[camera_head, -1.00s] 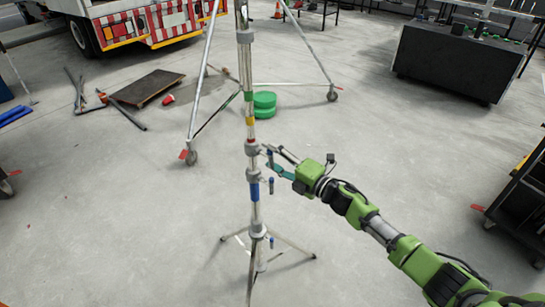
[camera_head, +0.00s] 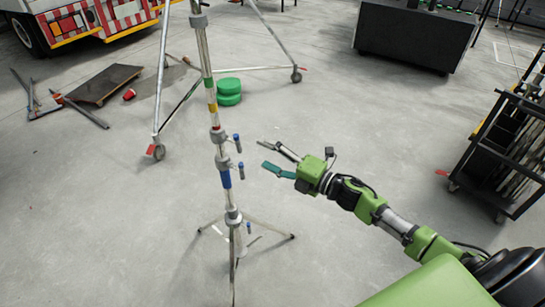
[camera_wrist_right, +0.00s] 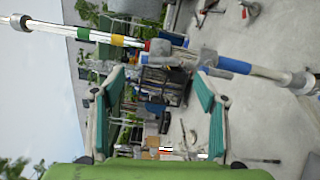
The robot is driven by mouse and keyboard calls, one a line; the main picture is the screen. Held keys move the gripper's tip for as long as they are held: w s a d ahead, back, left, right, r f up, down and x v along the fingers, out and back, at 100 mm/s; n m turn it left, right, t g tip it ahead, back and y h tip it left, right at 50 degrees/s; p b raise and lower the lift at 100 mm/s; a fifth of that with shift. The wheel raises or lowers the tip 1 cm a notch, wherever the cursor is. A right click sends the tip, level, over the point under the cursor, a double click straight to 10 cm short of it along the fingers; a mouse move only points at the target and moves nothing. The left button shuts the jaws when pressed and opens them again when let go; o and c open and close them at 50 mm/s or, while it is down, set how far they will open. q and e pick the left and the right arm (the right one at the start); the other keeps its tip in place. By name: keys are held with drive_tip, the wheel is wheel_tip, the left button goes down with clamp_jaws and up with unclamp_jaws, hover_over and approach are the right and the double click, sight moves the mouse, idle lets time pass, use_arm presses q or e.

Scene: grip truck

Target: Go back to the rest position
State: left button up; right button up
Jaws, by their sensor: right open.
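My right gripper (camera_head: 269,157) is open and empty in the head view, to the right of a metal tripod stand (camera_head: 207,75) with coloured bands. A clear gap of floor shows between its fingers and the stand's pole. In the right wrist view the two teal-padded fingers (camera_wrist_right: 161,110) are spread wide, and the stand's pole (camera_wrist_right: 245,68) crosses beyond them with green, yellow, red and blue bands. The stand is upright on its spread legs, leaning slightly in the head view. My left gripper is not in view.
A wheeled frame (camera_head: 163,75) stands behind the stand, near green round pads (camera_head: 229,92). A dark board (camera_head: 103,84) lies at left. A truck (camera_head: 88,18) and a black box (camera_head: 415,35) are at the back. A black rack (camera_head: 505,155) stands at right. Much floor is clear.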

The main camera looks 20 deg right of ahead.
drive_tip(key=shift+v, duration=0.8)
drive_tip(key=s+d+f+m+g+h, duration=0.1)
drive_tip(key=d+f+m+h, duration=0.25)
drive_tip(key=f, duration=0.55)
drive_tip(key=s+d+f+m+h, duration=0.2)
drive_tip(key=f+m, duration=0.3)
drive_tip(key=f, duration=0.4)
drive_tip(key=s+d+f+m+g+h, duration=0.1)
drive_tip(key=s+f+m+g, duration=0.15)
drive_tip(key=s+f, duration=0.4)
drive_tip(key=s+d+f+m+g+h, duration=0.1)
drive_tip(key=s+f+m+h, duration=0.15)
drive_tip(key=f, duration=0.75)
drive_tip(key=s+a+f+m+g, duration=0.2)
drive_tip(key=s+f+m+g, duration=0.1)
drive_tip(key=s+f, duration=0.6)
drive_tip(key=s+a+f+m+g, duration=0.25)
drive_tip(key=s+f, duration=0.35)
drive_tip(key=s, duration=0.5)
drive_tip(key=s+a+f+m+g, duration=0.2)
drive_tip(key=s+a+f, duration=0.1)
drive_tip(key=s, duration=0.7)
drive_tip(key=s+a+f+m+g, duration=0.2)
drive_tip(key=s+f, duration=0.1)
drive_tip(key=s, duration=0.6)
drive_tip(key=shift+s+a, duration=0.4)
